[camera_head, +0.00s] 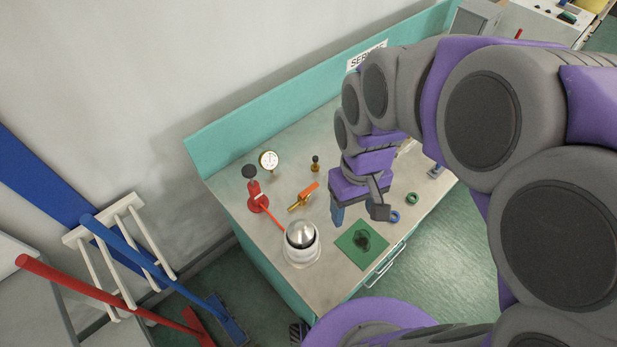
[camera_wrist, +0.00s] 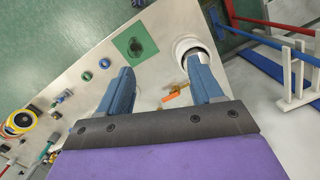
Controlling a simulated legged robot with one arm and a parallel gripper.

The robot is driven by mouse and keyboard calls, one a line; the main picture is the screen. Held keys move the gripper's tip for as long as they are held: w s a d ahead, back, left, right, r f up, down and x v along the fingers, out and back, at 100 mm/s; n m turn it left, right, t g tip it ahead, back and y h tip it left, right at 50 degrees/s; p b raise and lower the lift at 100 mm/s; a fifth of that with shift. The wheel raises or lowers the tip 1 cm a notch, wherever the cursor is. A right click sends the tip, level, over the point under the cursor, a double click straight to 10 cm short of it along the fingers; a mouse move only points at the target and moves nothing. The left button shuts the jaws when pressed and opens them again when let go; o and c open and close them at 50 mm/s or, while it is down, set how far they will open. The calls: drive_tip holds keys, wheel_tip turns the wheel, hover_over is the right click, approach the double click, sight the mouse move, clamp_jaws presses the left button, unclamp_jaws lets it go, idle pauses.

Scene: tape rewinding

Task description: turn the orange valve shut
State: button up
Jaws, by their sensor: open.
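The orange valve (camera_head: 309,189) has an orange lever handle on a brass body and stands on the metal bench top. In the head view it is left of my gripper, between the pressure gauge and the silver-topped canister. My gripper (camera_head: 356,212) is open and empty above the bench, pointing down, to the right of the valve and apart from it. In the wrist view the valve's orange handle (camera_wrist: 172,96) shows between my two blue fingers (camera_wrist: 160,90), closer to the right finger. The lower part of the valve is partly hidden there.
A white canister with a silver dome (camera_head: 301,250) stands in front of the valve. A red pump (camera_head: 257,196), a gauge (camera_head: 269,161) and a small brass fitting (camera_head: 315,163) are nearby. A green mat (camera_head: 352,256) and rings (camera_head: 412,198) lie to the right.

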drive_tip(key=o, duration=0.6)
drive_tip(key=w+a+f+n+p, duration=0.1)
drive_tip(key=w+a, duration=0.1)
drive_tip(key=w, duration=0.4)
drive_tip(key=w+a+f+n+p, duration=0.1)
drive_tip(key=w+a, duration=0.1)
drive_tip(key=w, duration=0.5)
drive_tip(key=shift+f+t+p, duration=0.25)
drive_tip(key=shift+t+p, duration=0.05)
drive_tip(key=shift+p, duration=0.05)
drive_tip(key=n+p, duration=0.2)
drive_tip(key=p, duration=0.1)
approach(309, 189)
drive_tip(key=shift+t, duration=0.3)
drive_tip(key=f, duration=0.2)
drive_tip(key=f+b, duration=0.1)
drive_tip(key=f, duration=0.5)
drive_tip(key=shift+s+d, duration=0.1)
drive_tip(key=shift+s, duration=0.15)
drive_tip(key=c, duration=1)
